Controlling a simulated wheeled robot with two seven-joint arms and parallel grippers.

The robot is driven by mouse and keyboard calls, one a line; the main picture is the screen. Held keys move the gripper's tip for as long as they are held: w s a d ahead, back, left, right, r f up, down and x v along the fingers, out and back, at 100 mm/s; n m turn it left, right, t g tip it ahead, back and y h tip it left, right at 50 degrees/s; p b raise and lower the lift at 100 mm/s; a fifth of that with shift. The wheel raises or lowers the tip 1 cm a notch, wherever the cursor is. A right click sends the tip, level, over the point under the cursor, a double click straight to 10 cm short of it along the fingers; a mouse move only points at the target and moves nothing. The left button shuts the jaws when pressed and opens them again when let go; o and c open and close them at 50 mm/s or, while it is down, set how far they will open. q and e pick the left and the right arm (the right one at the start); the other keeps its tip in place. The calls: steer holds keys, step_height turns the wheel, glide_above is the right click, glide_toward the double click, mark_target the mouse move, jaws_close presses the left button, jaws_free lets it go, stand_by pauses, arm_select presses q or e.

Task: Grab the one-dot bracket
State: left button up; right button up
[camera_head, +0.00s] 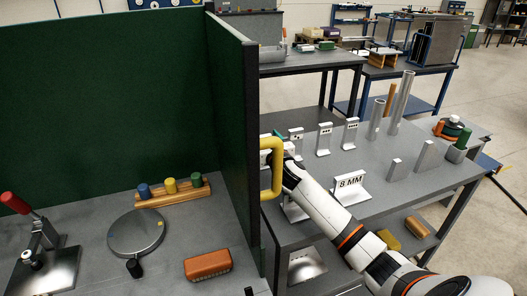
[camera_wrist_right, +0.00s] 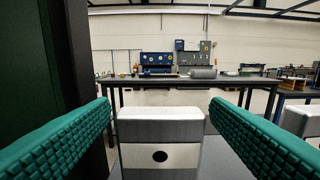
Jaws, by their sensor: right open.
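The one-dot bracket (camera_wrist_right: 160,152) is a grey metal piece with a pale band and a single black dot facing the right wrist camera. It stands upright on the grey table, straight ahead. My right gripper (camera_wrist_right: 160,104) is open, its two green ribbed fingers to the left and right of the bracket. Whether the bracket lies between the fingertips or just beyond them I cannot tell; no grip on it shows. In the head view my right gripper (camera_head: 281,140) is partly hidden by the green panel's edge and a yellow handle, and I cannot make out the one-dot bracket.
The tall green panel (camera_head: 236,130) is close to my right gripper's left. The yellow handle (camera_head: 277,166) stands by its edge.

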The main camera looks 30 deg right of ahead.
steer(key=shift+w, duration=0.25)
steer(key=shift+r, duration=0.1)
steer(key=c, duration=1.4)
